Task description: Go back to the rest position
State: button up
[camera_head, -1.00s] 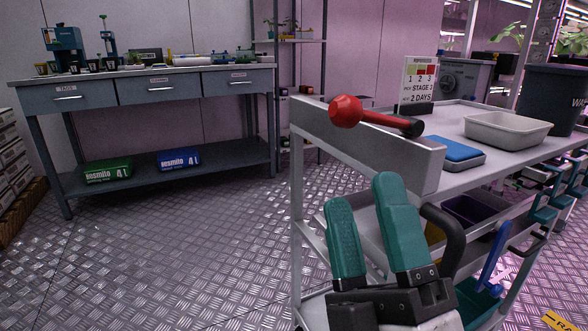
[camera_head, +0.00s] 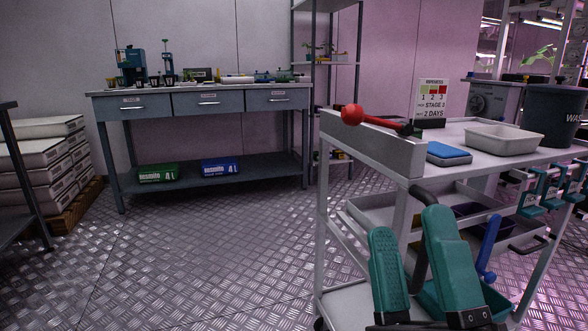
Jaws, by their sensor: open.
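My gripper (camera_head: 409,228) shows at the lower right of the head view, with two green padded fingers pointing up. The fingers stand apart with nothing between them, so it is open and empty. It appears in front of the grey cart (camera_head: 370,143), and I cannot tell how close it is to the cart. A red-headed tool (camera_head: 352,114) with a dark end lies across the cart's raised end panel.
The cart top holds a blue-topped scale (camera_head: 449,153), a grey tray (camera_head: 502,138) and a sign (camera_head: 431,98). A dark bin (camera_head: 552,115) stands behind. A workbench (camera_head: 207,133) stands at the back left, stacked white bags (camera_head: 45,165) at far left. The metal floor (camera_head: 210,265) between is clear.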

jog(key=w+d+f+m+g+h+p, duration=0.1)
jog(key=w+d+f+m+g+h, duration=0.2)
jog(key=d+f+m+g+h, duration=0.75)
jog(key=s+d+f+m+g+y+p, duration=0.1)
jog(key=d+f+m+g, duration=0.1)
jog(key=d+f, duration=0.45)
jog(key=s+d+f+m+g+y, duration=0.1)
jog(key=d+f+m+g, duration=0.15)
jog(key=f, duration=0.75)
jog(key=s+a+f+g+y+p, duration=0.2)
jog(key=s+f+g+y, duration=0.6)
jog(key=s+f, duration=1.15)
notch_tip(320, 180, up, 37)
jog(key=g+h+p, duration=0.1)
jog(key=g+p, duration=0.1)
jog(key=p, duration=3.5)
jog(key=shift+r+g+p, duration=0.15)
jog(key=shift+g+p, duration=0.15)
jog(key=shift+p, duration=0.05)
jog(key=shift+s+h, duration=0.1)
jog(key=shift+h, duration=0.15)
